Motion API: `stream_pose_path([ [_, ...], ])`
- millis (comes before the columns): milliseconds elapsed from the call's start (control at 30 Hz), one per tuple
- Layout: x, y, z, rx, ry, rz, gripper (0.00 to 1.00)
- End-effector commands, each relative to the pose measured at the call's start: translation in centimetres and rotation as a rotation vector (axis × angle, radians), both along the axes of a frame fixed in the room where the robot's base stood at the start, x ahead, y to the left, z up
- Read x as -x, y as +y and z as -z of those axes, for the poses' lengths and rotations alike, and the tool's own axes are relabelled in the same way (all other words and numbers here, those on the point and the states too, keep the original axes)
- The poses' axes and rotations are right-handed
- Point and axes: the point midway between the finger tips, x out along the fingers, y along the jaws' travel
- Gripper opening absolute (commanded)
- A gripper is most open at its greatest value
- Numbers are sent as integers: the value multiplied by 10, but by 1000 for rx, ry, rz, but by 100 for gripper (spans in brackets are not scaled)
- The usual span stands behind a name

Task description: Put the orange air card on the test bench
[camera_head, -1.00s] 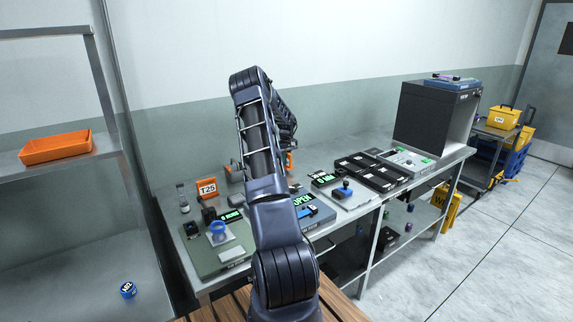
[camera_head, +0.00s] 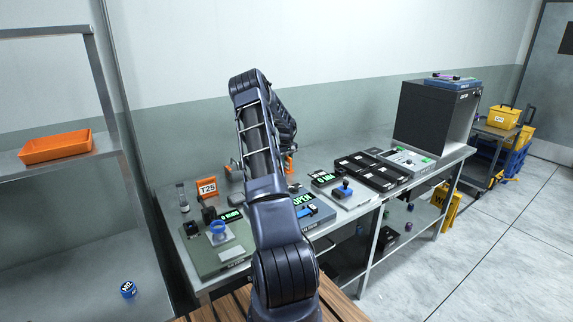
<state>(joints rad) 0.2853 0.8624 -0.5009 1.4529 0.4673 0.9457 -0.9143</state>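An orange card marked T25 (camera_head: 207,187) stands upright at the left rear of the metal bench (camera_head: 322,157). I cannot tell whether it is the air card. A small orange piece (camera_head: 290,164) shows just right of my arm, above the bench; most of it is hidden and I cannot tell what it is. My arm rises through the middle of the picture and bends down over the bench. It hides my gripper and part of the bench behind it, so I cannot see the fingers or anything held.
A green panel (camera_head: 210,258), a blue-grey panel with an OPEN display (camera_head: 303,212), and black trays (camera_head: 368,172) cover much of the bench. A dark box (camera_head: 432,118) stands at its right end. An orange tray (camera_head: 55,147) sits on the left shelf.

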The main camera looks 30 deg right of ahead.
Motion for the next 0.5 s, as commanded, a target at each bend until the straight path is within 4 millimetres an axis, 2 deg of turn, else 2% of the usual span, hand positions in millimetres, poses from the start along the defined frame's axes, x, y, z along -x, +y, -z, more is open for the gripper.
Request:
stream_pose_path([
  [167,-1,0,-17,0,-3,1,34],
  [500,-1,0,-82,2,-4,-1,34],
])
